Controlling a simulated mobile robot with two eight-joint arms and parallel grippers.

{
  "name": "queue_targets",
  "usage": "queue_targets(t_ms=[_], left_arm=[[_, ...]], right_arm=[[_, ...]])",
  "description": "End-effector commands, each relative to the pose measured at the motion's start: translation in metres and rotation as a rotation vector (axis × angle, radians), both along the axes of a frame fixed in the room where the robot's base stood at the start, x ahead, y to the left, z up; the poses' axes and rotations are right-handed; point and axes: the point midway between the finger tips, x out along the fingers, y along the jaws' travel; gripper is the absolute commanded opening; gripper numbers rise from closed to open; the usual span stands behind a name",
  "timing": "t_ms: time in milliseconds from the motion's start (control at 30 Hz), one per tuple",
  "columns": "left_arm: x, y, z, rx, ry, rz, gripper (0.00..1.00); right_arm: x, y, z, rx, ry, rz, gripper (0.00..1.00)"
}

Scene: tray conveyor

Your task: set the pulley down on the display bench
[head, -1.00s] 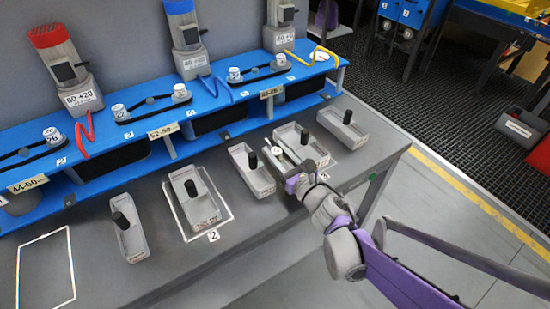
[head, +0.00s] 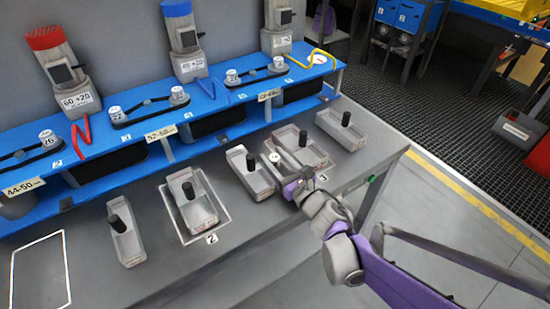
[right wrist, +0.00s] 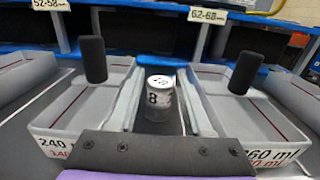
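My right gripper (head: 282,167) reaches low over the bench, with one finger on each side of the pulley. In the right wrist view its fingers (right wrist: 158,100) are apart, and narrow gaps show between them and the pulley. My left gripper is not in view.
A tray marked 240 (right wrist: 75,108) stands close on the left and one marked 260 (right wrist: 250,112) close on the right, each with a black post. More trays stand along the bench. A blue shelf (head: 135,135) with belts and motors runs behind.

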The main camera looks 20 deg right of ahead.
Motion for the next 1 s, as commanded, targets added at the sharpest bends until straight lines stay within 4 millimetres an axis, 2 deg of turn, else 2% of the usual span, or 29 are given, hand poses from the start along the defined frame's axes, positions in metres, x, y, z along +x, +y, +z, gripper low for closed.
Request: queue_targets(t_ms=[33, 167, 267, 367, 800, 1000], left_arm=[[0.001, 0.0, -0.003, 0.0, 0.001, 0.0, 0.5], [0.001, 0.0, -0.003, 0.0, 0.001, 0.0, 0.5], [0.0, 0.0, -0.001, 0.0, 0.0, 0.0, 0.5], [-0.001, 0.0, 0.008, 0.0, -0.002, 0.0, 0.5], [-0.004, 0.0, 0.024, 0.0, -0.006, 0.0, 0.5], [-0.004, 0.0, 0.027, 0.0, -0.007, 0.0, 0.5]], right_arm=[[-0.004, 0.002, -0.011, -0.009, 0.01, -0.002, 0.49], [-0.004, 0.002, -0.012, -0.008, 0.01, -0.002, 0.49], [-0.004, 0.003, -0.008, -0.008, 0.01, -0.001, 0.49], [-0.005, 0.003, 0.005, -0.008, 0.009, -0.001, 0.49], [-0.094, -0.029, 0.005, -0.007, 0.007, -0.006, 0.49], [-0.115, -0.036, 0.004, -0.006, 0.006, -0.004, 0.49]])
